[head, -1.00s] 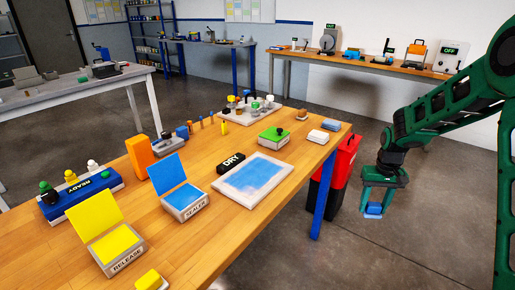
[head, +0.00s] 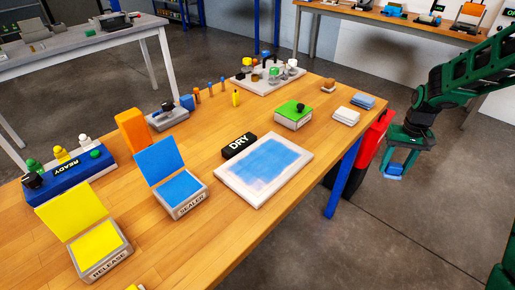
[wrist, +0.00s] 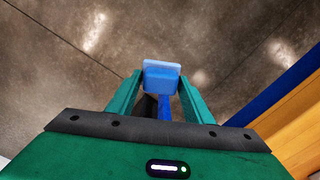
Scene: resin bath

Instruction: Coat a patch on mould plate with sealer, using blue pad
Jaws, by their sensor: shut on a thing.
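The pale mould plate (head: 232,181) lies flat on the wooden table, with a blue patch (head: 266,164) over most of its top and pale margins around it. The sealer box (head: 182,204) stands open left of the plate, its blue lid raised and its inside blue. My gripper (head: 396,166) is beyond the table's right edge, over the floor and away from the plate. It is shut on the blue pad (head: 394,171), which hangs at the fingertips. The wrist view shows the pad (wrist: 161,74) between the fingers, with floor beyond.
A yellow release box (head: 100,250) stands open at the front left. A black DRY block (head: 239,145) sits at the plate's back edge. A green-topped box (head: 293,116) and folded cloths (head: 346,116) lie behind the plate. A red bin (head: 374,145) stands beside the table.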

